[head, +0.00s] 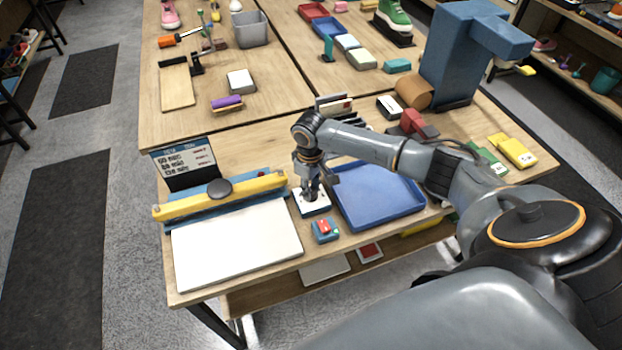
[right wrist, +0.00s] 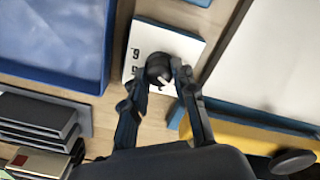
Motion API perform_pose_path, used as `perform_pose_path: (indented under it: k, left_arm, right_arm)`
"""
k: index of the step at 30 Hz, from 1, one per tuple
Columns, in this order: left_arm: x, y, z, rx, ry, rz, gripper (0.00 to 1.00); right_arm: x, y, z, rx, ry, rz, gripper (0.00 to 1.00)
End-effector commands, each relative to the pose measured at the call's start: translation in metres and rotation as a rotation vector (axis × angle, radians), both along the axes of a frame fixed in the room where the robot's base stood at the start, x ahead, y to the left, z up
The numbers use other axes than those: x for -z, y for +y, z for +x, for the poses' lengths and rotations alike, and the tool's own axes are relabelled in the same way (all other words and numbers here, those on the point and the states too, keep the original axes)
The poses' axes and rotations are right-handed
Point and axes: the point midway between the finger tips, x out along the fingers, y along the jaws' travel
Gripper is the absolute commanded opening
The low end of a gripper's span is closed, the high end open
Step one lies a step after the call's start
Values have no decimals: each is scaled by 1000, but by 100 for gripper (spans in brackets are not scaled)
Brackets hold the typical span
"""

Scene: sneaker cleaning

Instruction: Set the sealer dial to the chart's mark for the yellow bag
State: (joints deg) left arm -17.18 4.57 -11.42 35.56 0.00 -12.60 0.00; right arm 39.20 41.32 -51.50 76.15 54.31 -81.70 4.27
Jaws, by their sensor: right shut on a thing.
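The sealer dial (right wrist: 158,66) is a dark round knob with a pale pointer mark, on a white panel (right wrist: 186,45) with numerals. Only a couple of numerals show clearly; the fingers cover part of the panel. My right gripper (right wrist: 165,72) is shut on the dial, one finger on each side. In the head view my right gripper (head: 312,192) points down onto the white panel (head: 318,208), hiding the dial. The sealer has a yellow bar (head: 230,193) and a white bed (head: 235,245). My left gripper is not in view.
A blue tray (head: 375,195) lies right of the dial. A small blue block with a red top (head: 324,230) sits in front. Yellow packs (head: 516,151) and a green pack (head: 487,158) lie at the right. A blue machine (head: 465,55) stands behind.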

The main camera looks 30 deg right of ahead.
Motion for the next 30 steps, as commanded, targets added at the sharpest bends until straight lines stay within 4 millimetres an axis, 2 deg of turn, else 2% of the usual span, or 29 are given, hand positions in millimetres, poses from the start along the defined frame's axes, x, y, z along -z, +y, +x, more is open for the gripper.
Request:
perform_pose_path:
  k: [14,15,18,27,30]
  left_arm:
    - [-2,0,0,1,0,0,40]
    - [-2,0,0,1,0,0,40]
    - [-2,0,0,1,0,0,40]
    - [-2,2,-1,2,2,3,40]
    - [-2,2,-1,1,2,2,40]
  right_arm:
    - [0,0,1,18,-1,0,0]
    - [0,0,1,18,-1,0,30]
    - [0,0,0,17,-1,0,50]
    - [-1,0,0,17,-1,0,50]
    - [-6,0,1,17,-3,0,50]
